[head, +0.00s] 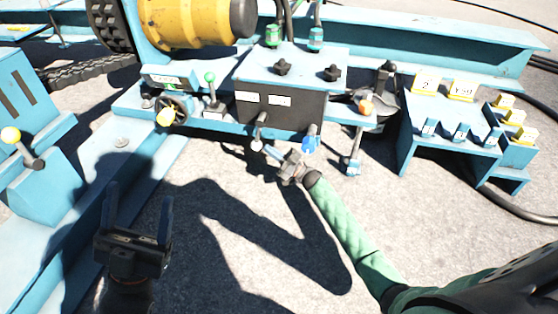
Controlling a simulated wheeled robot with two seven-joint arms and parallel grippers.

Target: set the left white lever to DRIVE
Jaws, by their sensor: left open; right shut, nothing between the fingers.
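The left white lever (257,145) hangs below the front of the blue and black control box (281,104); its round white knob points down. Two small white labels show on the box front above, too small to read. My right gripper (270,151) is shut and empty, its tips just right of the white knob; I cannot tell whether they touch it. A blue-knobbed lever (308,146) hangs to the right of these fingers. My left gripper (138,207) is open and empty at lower left, fingers pointing up, well away from the levers.
A black handwheel (172,109) and a green-knobbed lever (211,88) stand left of the box. An orange-knobbed lever (366,107) is to its right. A blue rack with yellow blocks (462,90) stands at the right. The grey ground in front is clear.

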